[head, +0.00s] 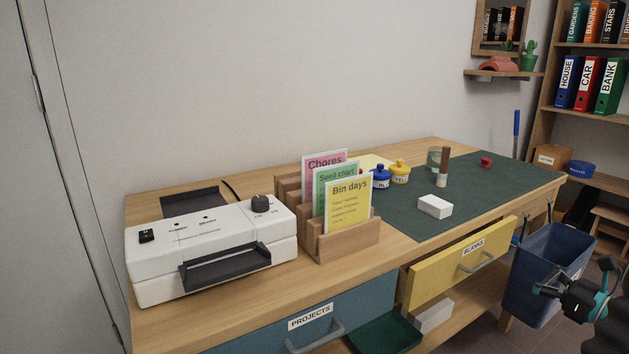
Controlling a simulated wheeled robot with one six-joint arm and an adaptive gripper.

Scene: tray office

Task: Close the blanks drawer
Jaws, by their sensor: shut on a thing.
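The yellow blanks drawer (440,272), with a "BLANKS" label and a grey bar handle (478,262), is in the right part of the desk. Its front stands out from the desk, with a strip of its side showing at the left, so it is partly open. My gripper (541,289), black and teal, is at the right edge, in front of the blue bin and to the right of the handle. It looks apart from the handle. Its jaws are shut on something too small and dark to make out.
A blue bin (537,255) stands right of the drawer. The blue projects drawer (360,305) is at the lower left, with a dark green tray (388,335) and a white box (433,317) below. A printer (150,265), card rack (345,243) and jars sit on the desktop.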

